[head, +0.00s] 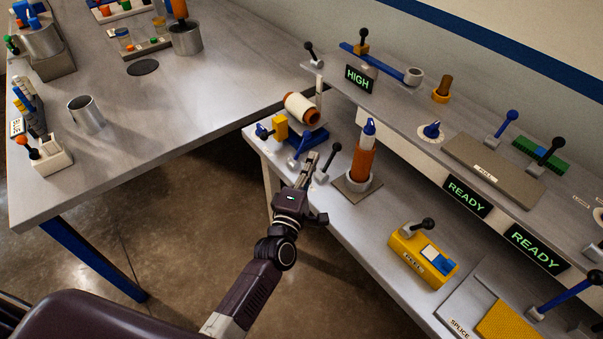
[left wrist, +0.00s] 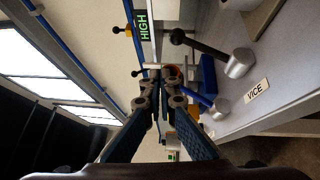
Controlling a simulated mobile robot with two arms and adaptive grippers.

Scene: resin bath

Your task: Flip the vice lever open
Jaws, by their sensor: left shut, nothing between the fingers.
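My left gripper (head: 311,158) is shut and empty, above the bench by the blue vice (head: 313,140). Its closed fingers also show in the left wrist view (left wrist: 157,100). A black-knobbed lever (head: 328,163) on a grey hub stands just right of the fingers, tilted up. It also shows in the left wrist view (left wrist: 205,48), right of the fingertips and apart from them. A blue bar with a grey hub (left wrist: 219,108) lies near the label "VICE" (left wrist: 257,90). Which lever the label belongs to is not certain. My right gripper is not in view.
A white-wrapped spool (head: 302,108) and a yellow block (head: 281,127) are by the vice. An orange cylinder (head: 362,163) stands close right of the lever. A raised shelf with a "HIGH" sign (head: 359,78) runs behind. Floor shows between the two benches.

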